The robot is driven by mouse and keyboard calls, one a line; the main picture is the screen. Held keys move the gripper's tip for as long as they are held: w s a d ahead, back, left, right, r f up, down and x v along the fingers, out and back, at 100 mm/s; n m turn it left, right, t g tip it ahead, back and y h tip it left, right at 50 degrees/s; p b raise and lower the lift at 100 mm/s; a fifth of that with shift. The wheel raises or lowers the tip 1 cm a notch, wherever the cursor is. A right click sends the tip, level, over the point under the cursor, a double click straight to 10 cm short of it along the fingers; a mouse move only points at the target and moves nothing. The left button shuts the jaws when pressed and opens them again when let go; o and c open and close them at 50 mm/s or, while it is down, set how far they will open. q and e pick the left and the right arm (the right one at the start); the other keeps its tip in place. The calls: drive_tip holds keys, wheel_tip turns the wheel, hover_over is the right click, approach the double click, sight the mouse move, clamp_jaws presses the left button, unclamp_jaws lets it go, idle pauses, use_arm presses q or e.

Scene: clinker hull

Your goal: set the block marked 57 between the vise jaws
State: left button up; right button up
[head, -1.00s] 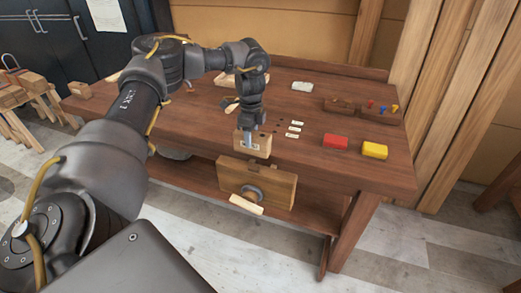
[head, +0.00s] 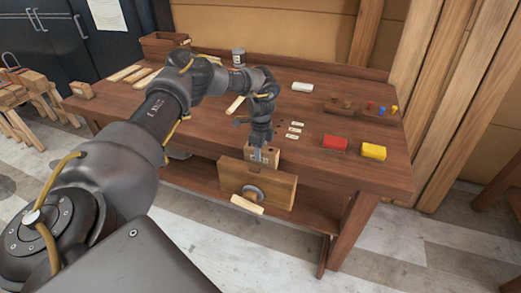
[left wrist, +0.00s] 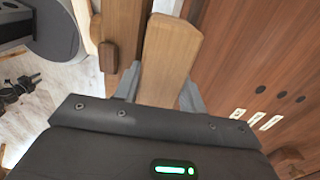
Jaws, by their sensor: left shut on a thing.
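My left gripper (head: 259,155) is shut on a pale wooden block (head: 270,155) at the bench's front edge. In the left wrist view the block (left wrist: 170,50) sits between the two fingers. The vise (head: 258,186) is on the bench front, with a broad wooden front jaw and a handle below. The block's top shows just above and behind this jaw, and its lower part is hidden. In the wrist view the front jaw (left wrist: 126,32) runs left of the block and the bench top is right of it. The block's marking is too small to read. My right gripper is out of view.
A red box (head: 334,143) and a yellow box (head: 373,151) stand right on the bench (head: 340,172). Small white labels (head: 294,130) lie beside dark holes. A tool rack (head: 362,107), a white block (head: 302,87), a tin (head: 238,57) and wood strips stand farther back.

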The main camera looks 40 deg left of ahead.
use_arm(q)
drive_tip(key=shift+f, duration=0.15)
drive_tip(key=shift+f, duration=0.45)
drive_tip(key=o, duration=1.2)
drive_tip(key=shift+c, duration=0.2)
drive_tip(key=shift+r, duration=0.3)
wheel_tip(320, 180, up, 13)
drive_tip(key=b, duration=0.2)
drive_tip(key=shift+f, duration=0.15)
